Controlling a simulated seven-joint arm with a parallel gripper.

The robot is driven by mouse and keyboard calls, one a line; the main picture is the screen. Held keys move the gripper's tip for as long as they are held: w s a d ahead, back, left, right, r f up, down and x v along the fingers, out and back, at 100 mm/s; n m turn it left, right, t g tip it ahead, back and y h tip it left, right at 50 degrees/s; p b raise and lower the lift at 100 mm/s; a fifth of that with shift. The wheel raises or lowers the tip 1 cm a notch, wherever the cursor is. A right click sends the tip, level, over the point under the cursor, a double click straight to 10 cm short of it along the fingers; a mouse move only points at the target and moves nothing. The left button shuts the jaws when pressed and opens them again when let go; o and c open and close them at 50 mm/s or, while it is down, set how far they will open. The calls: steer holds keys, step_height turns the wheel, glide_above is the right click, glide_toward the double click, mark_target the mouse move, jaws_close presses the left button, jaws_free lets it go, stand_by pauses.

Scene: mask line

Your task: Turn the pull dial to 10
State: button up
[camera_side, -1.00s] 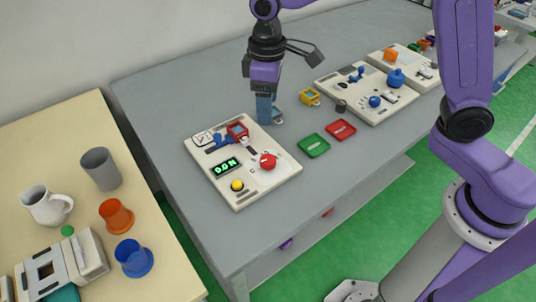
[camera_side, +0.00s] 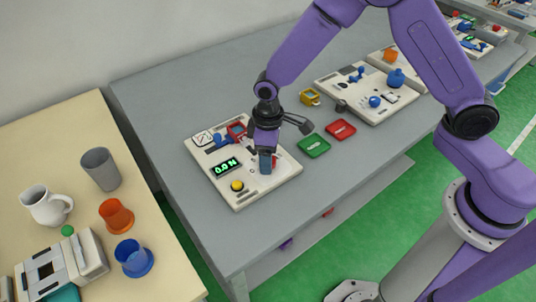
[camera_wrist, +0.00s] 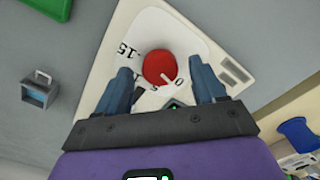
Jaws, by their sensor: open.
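The pull dial is a round red knob (camera_wrist: 159,67) with a pale pointer line. In the wrist view it sits between my two blue fingers, and the pointer is by the printed 0; a 15 is printed on the other side. My gripper (camera_wrist: 162,88) is open around the knob, with a gap visible on both sides. In the side view my gripper (camera_side: 265,168) is over the right part of the white panel (camera_side: 250,196) and hides most of the knob. The panel's green display (camera_side: 226,167) appears to read 0.0 %.
A yellow button (camera_side: 237,186), a blue handle (camera_side: 220,139) and a red-framed part (camera_side: 237,130) are on the same panel. Green (camera_side: 313,146) and red (camera_side: 341,129) trays lie to the right. A second panel (camera_side: 350,94) stands farther back. The table front is clear.

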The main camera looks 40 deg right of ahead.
steer(key=shift+f, duration=0.4)
steer(key=shift+c, duration=0.3)
steer(key=c, duration=1)
